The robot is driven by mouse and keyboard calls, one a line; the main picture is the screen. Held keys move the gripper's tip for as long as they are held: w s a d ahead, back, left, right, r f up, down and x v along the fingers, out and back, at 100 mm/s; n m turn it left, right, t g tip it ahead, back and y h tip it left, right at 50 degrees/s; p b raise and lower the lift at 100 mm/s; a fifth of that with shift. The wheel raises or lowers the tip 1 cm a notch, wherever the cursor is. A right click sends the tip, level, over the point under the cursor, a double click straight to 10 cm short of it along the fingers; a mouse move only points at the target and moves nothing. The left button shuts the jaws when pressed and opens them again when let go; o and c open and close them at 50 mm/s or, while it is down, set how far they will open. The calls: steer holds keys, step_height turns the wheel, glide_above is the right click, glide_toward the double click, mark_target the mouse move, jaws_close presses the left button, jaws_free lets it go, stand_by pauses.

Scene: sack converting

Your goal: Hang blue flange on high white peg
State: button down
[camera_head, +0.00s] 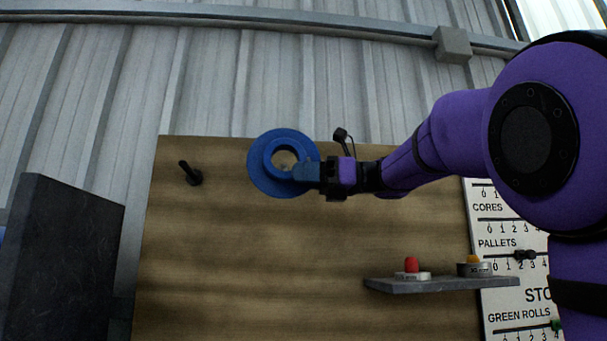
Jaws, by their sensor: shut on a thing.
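The blue flange (260,172) is a round disc with a raised hub and a centre hole, facing me in front of the upper part of the wooden board (230,260). My gripper (306,172) comes from the right and is shut on the right side of its hub. A pale patch shows through the hole; I cannot tell whether it is a white peg or the board. No white peg is clearly visible elsewhere. I cannot tell how far the flange is from the board.
A black peg (190,173) sticks out at the board's upper left. A dark panel (62,265) stands at left, a white tally board (497,240) at right.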

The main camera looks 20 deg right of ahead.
steer(key=w+d+f, duration=0.1)
steer(key=w+d, duration=0.1)
steer(key=w, duration=0.6)
steer(key=shift+w+d, duration=0.35)
steer(key=shift+d, duration=0.05)
stand_by(1.1)
steer(key=shift+f, duration=0.1)
stand_by(0.6)
steer(key=c, duration=0.8)
jaws_free()
steer(key=shift+o, duration=0.4)
steer(key=shift+f, duration=0.1)
steer(key=shift+d, duration=0.15)
